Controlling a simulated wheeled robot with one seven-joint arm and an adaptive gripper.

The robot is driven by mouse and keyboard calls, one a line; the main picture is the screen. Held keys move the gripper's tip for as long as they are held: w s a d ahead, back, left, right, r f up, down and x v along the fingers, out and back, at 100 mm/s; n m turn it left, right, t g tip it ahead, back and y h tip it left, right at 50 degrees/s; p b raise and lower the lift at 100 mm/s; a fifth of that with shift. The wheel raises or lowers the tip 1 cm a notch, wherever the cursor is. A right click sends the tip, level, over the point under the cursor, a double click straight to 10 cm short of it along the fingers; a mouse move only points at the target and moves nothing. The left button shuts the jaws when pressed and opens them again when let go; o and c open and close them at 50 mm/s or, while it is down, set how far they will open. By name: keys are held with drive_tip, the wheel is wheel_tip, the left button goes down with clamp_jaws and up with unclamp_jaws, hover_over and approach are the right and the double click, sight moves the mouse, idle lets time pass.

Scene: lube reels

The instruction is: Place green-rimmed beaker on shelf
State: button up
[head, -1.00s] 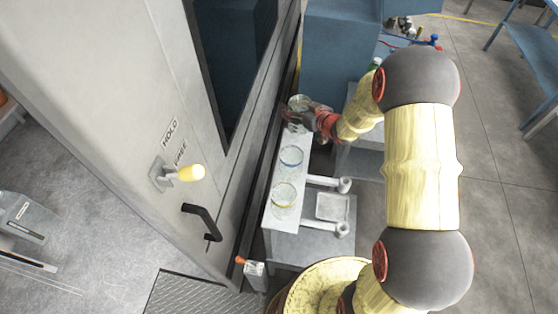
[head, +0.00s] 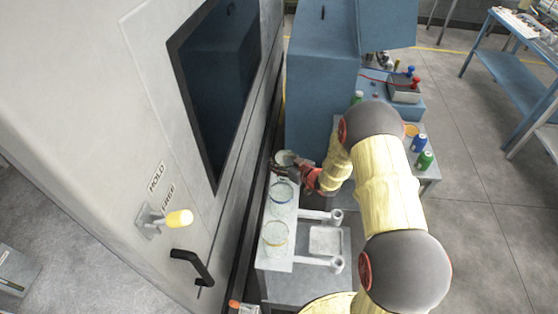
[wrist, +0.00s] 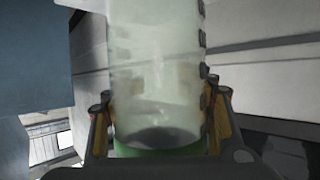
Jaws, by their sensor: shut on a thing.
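The green-rimmed beaker (wrist: 158,75) is clear and fills the middle of the wrist view, with its green band (wrist: 160,150) low in the picture. My gripper (wrist: 160,120) has a finger on each side of it and is shut on it. In the head view the beaker (head: 285,157) is at the far end of the narrow white shelf (head: 278,263), in my gripper (head: 292,169). I cannot tell whether its base touches the shelf. A blue-rimmed beaker (head: 280,193) and a yellow-rimmed beaker (head: 275,234) stand in line on the shelf, nearer to me.
The large grey machine wall (head: 130,110) with a black door handle (head: 190,265) runs along the shelf's left. A blue cabinet (head: 320,90) stands beyond the far end. Right of the shelf are white brackets and a small tray (head: 326,240). Cans (head: 425,160) stand on a table farther right.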

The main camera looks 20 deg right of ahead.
drive_tip(key=o, duration=1.3)
drive_tip(key=shift+f, duration=0.1)
drive_tip(key=shift+r, duration=0.25)
drive_tip(key=v, duration=0.7)
drive_tip(key=shift+s, duration=0.25)
drive_tip(key=shift+r, duration=0.15)
